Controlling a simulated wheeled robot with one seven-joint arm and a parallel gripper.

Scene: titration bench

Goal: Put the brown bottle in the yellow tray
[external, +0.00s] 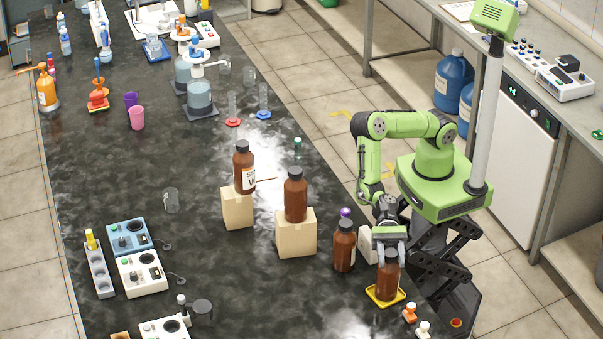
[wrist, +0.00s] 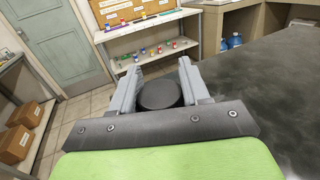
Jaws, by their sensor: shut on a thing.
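A brown bottle (external: 388,280) with a black cap stands upright at the yellow tray (external: 371,297), near the bench's right edge. My gripper (external: 389,250) is over this bottle from above, its fingers on either side of the top. In the wrist view the black cap (wrist: 160,95) sits between the two fingers of my gripper (wrist: 158,85), which are shut on the bottle. The bottle appears to be within the tray's rim; whether its base touches the tray floor I cannot tell.
Another brown bottle (external: 344,246) stands on the bench just left of the tray. A white box (external: 366,243) is behind my gripper. Small orange-topped and white-topped items (external: 410,313) (external: 424,329) lie in front.

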